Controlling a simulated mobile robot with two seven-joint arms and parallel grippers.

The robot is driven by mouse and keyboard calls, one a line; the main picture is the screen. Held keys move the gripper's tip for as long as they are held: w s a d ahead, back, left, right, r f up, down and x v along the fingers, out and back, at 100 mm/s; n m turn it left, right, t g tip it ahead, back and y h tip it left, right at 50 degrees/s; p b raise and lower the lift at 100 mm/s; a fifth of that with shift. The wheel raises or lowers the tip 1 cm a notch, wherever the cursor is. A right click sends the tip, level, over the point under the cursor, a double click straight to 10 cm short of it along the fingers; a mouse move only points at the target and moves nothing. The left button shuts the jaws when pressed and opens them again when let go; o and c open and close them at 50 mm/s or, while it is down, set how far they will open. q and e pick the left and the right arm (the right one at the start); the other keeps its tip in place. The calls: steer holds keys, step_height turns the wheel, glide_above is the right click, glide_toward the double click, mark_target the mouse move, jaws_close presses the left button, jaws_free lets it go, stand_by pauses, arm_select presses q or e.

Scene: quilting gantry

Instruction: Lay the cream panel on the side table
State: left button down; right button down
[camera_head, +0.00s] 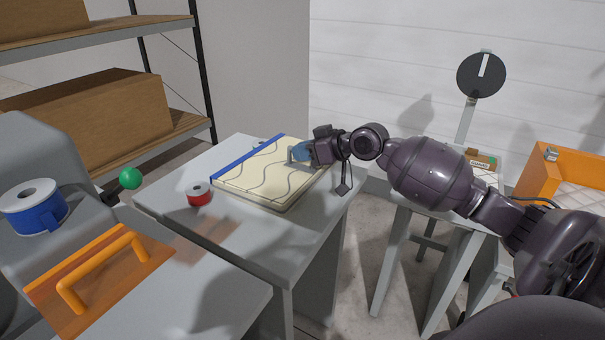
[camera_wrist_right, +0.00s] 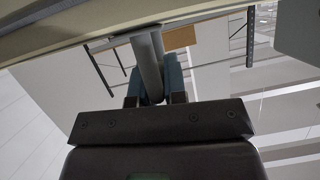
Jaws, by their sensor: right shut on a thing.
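The cream panel (camera_head: 262,178), with wavy grey lines and a blue strip along its far left edge, is flat over the grey table (camera_head: 250,237) in the head view. I cannot tell whether it rests on the top or is slightly above it. My right gripper (camera_head: 299,153) is at the panel's right side, its blue fingers shut on a grey bar handle of the panel. In the right wrist view the gripper (camera_wrist_right: 152,82) closes around the grey bar, with the panel's edge (camera_wrist_right: 75,32) above. My left gripper is not in view.
A red spool (camera_head: 199,196) stands by the panel's left corner. An orange plate with handle (camera_head: 100,275), a green knob (camera_head: 130,178) and a blue roll (camera_head: 37,208) are at left. A light stand (camera_head: 437,205) with a small carton (camera_head: 482,160) and an orange bin (camera_head: 540,180) are at right.

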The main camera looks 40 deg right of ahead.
mark_target(312, 171)
step_height(312, 171, down, 6)
steer(key=shift+b, duration=0.5)
steer(key=c, duration=1.2)
jaws_free()
steer(key=shift+o, duration=0.2)
steer(key=shift+s, duration=0.1)
